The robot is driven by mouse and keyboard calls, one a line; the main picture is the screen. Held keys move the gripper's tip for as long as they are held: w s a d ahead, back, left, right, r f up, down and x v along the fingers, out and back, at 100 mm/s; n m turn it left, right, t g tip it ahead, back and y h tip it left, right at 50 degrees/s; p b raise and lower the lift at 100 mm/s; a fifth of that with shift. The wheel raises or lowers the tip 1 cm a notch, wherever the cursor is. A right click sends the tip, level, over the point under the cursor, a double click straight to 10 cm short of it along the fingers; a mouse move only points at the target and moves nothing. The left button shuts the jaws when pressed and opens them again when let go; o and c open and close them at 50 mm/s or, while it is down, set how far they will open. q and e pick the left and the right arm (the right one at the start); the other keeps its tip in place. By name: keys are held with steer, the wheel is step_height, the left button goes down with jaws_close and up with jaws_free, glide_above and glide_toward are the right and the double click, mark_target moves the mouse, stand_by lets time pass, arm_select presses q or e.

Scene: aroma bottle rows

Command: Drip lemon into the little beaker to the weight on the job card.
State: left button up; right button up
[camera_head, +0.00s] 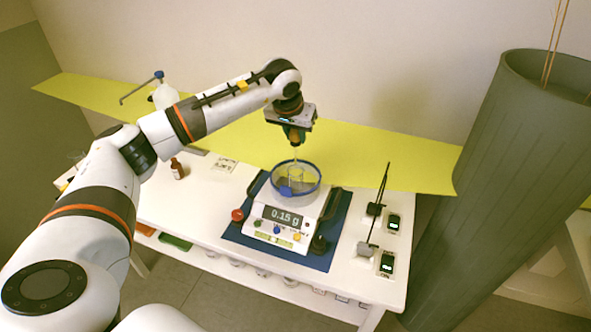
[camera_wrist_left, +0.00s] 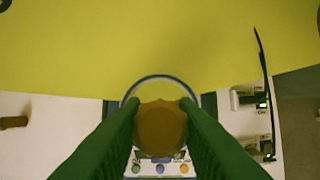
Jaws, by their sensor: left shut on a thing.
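My left gripper (camera_head: 293,126) is shut on an amber bottle (camera_head: 295,139), held above the scale. In the left wrist view the bottle's round brown end (camera_wrist_left: 160,129) sits between the green fingers. A thin pale tip points down from it towards the small clear beaker (camera_head: 296,174). The beaker stands inside a blue-rimmed clear ring (camera_head: 318,186) on the white scale (camera_head: 262,208). The scale's display (camera_head: 282,216) reads 0.15 g. I cannot read a name on the held bottle, nor tell the job card for certain. My right gripper is out of view.
Another amber bottle (camera_head: 177,169) stands on the left of the white table (camera_head: 213,198), near a small white card (camera_head: 222,165). A red knob (camera_head: 237,214) is left of the scale. Two small devices with lit displays (camera_head: 387,263) stand at right. A large grey cylinder (camera_head: 480,180) stands beyond.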

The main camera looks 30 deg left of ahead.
arm_select(q)
steer(key=shift+r, duration=0.15)
steer(key=shift+r+p, duration=1.5)
steer(key=shift+r, duration=0.45)
steer(key=shift+f, duration=0.3)
stand_by(1.4)
steer(key=shift+f+b, duration=1.35)
steer(key=shift+f, duration=0.45)
steer(key=shift+c, duration=0.4)
steer(key=shift+c, duration=1.2)
steer(key=o, duration=0.4)
steer(key=shift+c, duration=0.4)
